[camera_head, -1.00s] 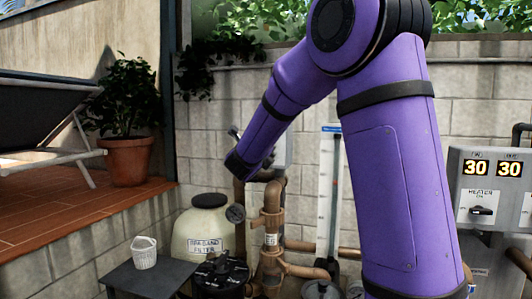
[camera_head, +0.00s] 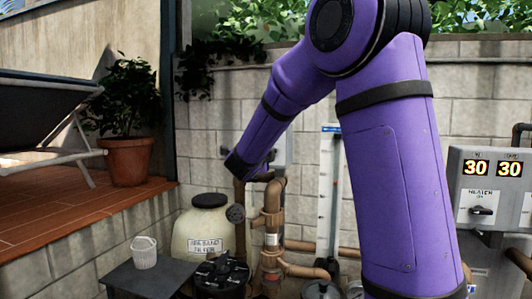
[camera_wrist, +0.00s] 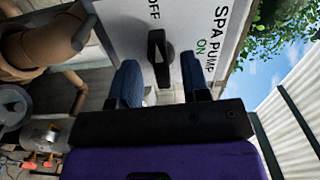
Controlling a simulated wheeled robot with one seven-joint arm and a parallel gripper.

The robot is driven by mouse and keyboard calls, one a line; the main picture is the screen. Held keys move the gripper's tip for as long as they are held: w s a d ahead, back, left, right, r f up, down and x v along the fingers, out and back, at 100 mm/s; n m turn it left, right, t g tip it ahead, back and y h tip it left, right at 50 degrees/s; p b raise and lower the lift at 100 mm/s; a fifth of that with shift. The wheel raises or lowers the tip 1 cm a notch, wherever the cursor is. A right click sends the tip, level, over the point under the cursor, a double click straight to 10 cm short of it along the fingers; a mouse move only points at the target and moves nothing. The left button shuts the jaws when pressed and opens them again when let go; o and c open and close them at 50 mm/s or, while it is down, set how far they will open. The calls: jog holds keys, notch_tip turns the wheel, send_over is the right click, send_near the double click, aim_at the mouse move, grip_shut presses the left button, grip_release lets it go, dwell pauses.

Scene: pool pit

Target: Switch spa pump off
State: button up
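The spa pump switch (camera_wrist: 158,46) is a black lever knob on a white plate (camera_wrist: 185,20) in the wrist view. The plate reads SPA PUMP, with ON to the right of the knob and OFF above it. The lever's long axis runs up and down the picture; I cannot tell which label it points to. My gripper (camera_wrist: 158,68) is open, its two blue fingers on either side of the lever's lower end with gaps between. In the head view my arm hides the gripper and switch; part of a grey box (camera_head: 281,150) shows behind its end.
Brown pipes (camera_head: 272,215) and a sand filter (camera_head: 203,225) stand below my arm's end. Pipes (camera_wrist: 45,45) also lie left of the fingers in the wrist view. A heater panel (camera_head: 484,185) is at the right, and a dark table (camera_head: 150,280) with a white basket (camera_head: 144,252) at the lower left.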

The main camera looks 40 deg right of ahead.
dwell(0.4)
jog(key=v, duration=0.7)
dwell(0.8)
jog(key=shift+o, duration=0.4)
jog(key=shift+s, duration=0.1)
